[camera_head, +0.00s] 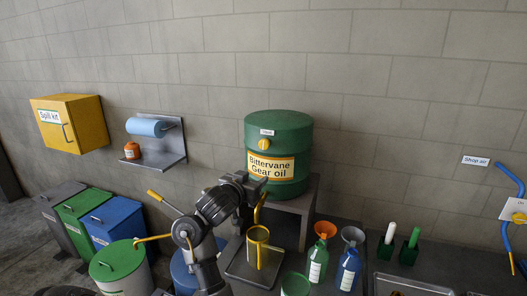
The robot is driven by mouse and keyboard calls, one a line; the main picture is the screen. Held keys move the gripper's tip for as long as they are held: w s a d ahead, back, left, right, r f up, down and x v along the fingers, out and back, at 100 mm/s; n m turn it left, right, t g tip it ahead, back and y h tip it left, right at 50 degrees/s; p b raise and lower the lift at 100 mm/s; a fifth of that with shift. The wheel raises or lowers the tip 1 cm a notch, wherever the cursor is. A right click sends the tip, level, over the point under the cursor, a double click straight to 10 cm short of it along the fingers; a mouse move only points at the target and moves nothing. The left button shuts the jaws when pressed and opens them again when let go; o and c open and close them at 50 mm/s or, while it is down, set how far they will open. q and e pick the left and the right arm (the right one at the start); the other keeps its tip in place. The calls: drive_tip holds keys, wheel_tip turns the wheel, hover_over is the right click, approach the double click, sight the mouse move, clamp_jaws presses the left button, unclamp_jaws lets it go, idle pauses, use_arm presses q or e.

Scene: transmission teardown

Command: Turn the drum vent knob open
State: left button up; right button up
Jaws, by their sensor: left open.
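A green drum (279,128) labelled "Bittervane Gear oil" stands on a grey stand against the wall. The drum vent knob (264,144) is a small yellow knob on its front, between a small white label (267,132) and the large yellow one. My left gripper (256,187) is at the drum's lower left front, below and left of the knob and apart from it. It is open, and no object shows between its fingers. My left arm hides part of the bench behind it. My right gripper is out of view.
Below the drum, a yellow jug (257,258) stands on a grey tray (237,268), close under my left gripper. Blue (348,270) and green (317,264) bottles with funnels stand to the right. A yellow spill kit cabinet (88,132) and a paper roll shelf (170,160) are on the left wall.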

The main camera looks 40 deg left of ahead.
use_arm(q)
drive_tip(key=n+t, duration=0.1)
drive_tip(key=t, duration=0.1)
approach(263, 145)
drive_tip(key=b+x, duration=0.2)
drive_tip(key=x, duration=0.3)
drive_tip(key=shift+d+b, duration=0.15)
drive_tip(key=shift+b, duration=0.2)
drive_tip(key=p+x, duration=0.2)
drive_tip(key=x, duration=0.2)
drive_tip(key=shift+w+r, duration=0.15)
drive_tip(key=shift+w, duration=0.05)
drive_tip(key=shift+w+a+p, duration=0.3)
drive_tip(key=shift+w, duration=0.15)
